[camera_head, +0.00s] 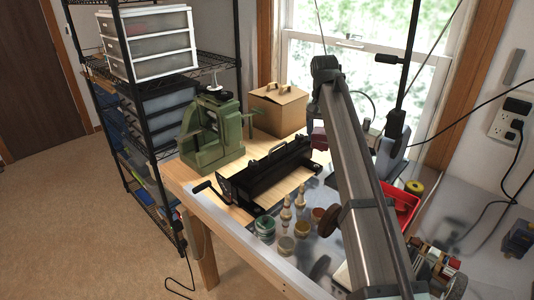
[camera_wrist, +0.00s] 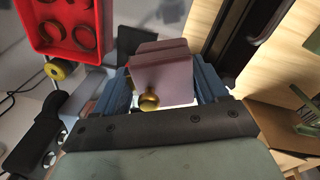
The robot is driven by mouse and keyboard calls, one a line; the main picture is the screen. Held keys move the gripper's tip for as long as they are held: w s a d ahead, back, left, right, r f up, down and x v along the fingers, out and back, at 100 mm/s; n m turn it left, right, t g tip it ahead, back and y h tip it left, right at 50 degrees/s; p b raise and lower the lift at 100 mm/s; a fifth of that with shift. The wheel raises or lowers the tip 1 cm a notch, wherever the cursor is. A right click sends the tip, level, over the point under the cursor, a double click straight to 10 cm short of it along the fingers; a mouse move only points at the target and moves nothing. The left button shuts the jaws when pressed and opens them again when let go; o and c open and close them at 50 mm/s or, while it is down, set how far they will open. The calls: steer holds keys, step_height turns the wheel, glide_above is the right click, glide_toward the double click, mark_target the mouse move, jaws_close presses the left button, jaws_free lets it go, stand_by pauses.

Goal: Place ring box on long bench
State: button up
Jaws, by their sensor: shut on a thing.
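A mauve ring box (camera_wrist: 160,68) with a brass knob is between the blue fingers of my gripper (camera_wrist: 172,88) in the wrist view. The gripper is shut on it. In the head view a dark red part of the ring box (camera_head: 319,138) shows just left of my arm, which hides the rest of it and the gripper. The long bench (camera_head: 233,230) has a light wood edge and a partly wooden top, also seen in the wrist view (camera_wrist: 270,65). I cannot tell the gap between box and bench.
A black bending machine (camera_head: 265,178), a green press (camera_head: 212,132) and a cardboard box (camera_head: 277,108) stand on the bench. Several small jars and wooden pieces stand near its front. A red tray (camera_head: 398,207) lies right of my arm. Bare wood shows around the black machine.

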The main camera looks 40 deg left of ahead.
steer(key=s+a+r+n, duration=0.3)
steer(key=s+a+n, duration=0.35)
steer(key=a, duration=0.65)
steer(key=n+t+y, duration=0.1)
steer(key=n, duration=0.6)
glide_toward(240, 166)
steer(key=s+d+r, duration=0.3)
steer(key=d+r, duration=0.2)
steer(key=shift+w+a+f, duration=0.1)
steer(key=shift+a+f, duration=0.05)
steer(key=shift+f, duration=4.8)
steer(key=shift+f, duration=0.15)
steer(key=o, duration=1.4)
step_height(240, 166, up, 12)
steer(key=s, duration=0.1)
steer(key=shift+s, duration=0.25)
